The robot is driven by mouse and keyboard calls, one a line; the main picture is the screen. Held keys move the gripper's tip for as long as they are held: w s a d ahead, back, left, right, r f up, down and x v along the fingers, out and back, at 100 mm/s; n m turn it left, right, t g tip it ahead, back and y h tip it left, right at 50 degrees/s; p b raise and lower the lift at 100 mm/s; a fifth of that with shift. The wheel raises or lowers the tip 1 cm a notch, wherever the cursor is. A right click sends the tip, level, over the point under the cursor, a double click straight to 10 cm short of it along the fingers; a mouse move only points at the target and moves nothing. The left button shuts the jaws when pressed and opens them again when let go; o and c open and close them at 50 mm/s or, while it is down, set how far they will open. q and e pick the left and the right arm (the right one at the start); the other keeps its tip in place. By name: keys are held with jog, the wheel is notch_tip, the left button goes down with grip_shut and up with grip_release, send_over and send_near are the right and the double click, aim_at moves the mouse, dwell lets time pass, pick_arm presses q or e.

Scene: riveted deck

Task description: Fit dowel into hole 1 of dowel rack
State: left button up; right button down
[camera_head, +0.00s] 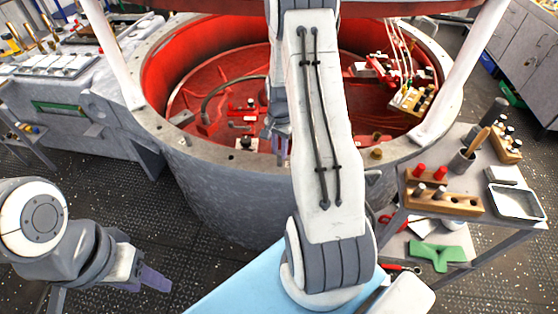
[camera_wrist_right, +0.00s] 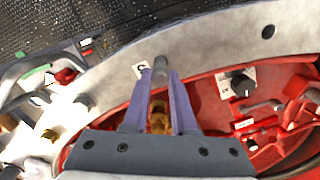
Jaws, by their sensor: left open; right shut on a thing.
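My right gripper (camera_wrist_right: 162,88) is shut on a grey dowel (camera_wrist_right: 160,66), whose end shows between the two purple fingertips in the right wrist view. In the head view my right gripper (camera_head: 281,150) hangs over the inside of the red-lined round vessel, partly hidden by my arm; the dowel cannot be made out there. The wooden dowel rack (camera_head: 462,204) stands on a side table at the right, well apart from that gripper. It bears red and grey pegs; which hole is hole 1 cannot be told. My left gripper (camera_head: 150,276) is open and empty at the lower left.
The round vessel's grey rim (camera_head: 230,159) surrounds red fittings and cabled parts. On the side table are a grey cup (camera_head: 461,162) with sticks and a white tray (camera_head: 517,201). A green piece (camera_head: 438,256) lies on the lower shelf. A grey bench (camera_head: 85,100) stands at the left.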

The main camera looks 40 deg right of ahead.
jog(key=shift+r+p, duration=1.65)
jog(key=shift+r, duration=0.55)
